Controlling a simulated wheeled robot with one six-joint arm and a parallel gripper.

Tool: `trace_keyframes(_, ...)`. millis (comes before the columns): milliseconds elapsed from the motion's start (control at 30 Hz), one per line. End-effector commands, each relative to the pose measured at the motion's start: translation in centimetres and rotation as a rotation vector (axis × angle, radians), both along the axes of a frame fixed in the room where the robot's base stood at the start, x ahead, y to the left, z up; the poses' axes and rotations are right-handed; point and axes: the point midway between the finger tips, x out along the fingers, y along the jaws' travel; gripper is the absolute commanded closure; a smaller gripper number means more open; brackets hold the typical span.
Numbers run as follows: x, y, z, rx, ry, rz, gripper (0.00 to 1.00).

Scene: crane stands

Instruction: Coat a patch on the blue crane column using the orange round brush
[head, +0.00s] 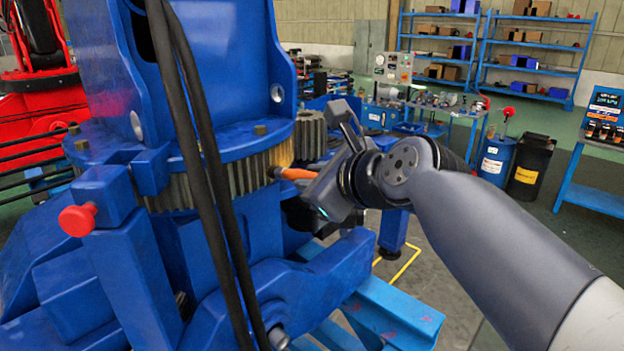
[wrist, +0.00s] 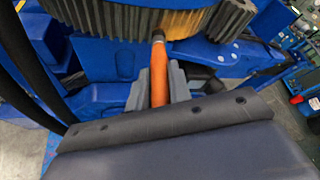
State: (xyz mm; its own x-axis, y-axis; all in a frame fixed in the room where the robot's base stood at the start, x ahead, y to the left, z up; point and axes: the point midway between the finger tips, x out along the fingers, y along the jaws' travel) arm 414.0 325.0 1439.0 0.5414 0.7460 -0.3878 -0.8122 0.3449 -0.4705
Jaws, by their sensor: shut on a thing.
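The blue crane column (head: 225,60) stands at the left of the head view, with a grey toothed ring (head: 240,176) under its blue flange. My gripper (head: 308,182) is shut on the orange round brush (head: 296,174), which points left at the ring. In the wrist view the orange brush handle (wrist: 159,75) stands between my gripper's fingers (wrist: 160,88). Its tip reaches the toothed ring (wrist: 110,14), beside a yellowish patch (wrist: 185,22) on the teeth. I cannot tell whether the bristles touch the teeth.
A small pinion gear (head: 311,135) sits right of the ring, close to my gripper. Two black hoses (head: 200,150) hang in front of the column. A red knob (head: 77,220) sticks out at the left. Drums (head: 497,158) and blue shelves (head: 530,50) stand farther back.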

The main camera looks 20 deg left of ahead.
Motion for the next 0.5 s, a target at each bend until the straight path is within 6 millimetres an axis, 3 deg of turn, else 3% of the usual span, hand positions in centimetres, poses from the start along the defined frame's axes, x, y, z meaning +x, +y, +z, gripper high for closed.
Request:
trace_keyframes(200, 2.0, -0.2, 0.1, 0.002, -0.001, -0.002, 1.0)
trace_keyframes(500, 3.0, -0.2, 0.0, 0.003, -0.001, -0.001, 1.0)
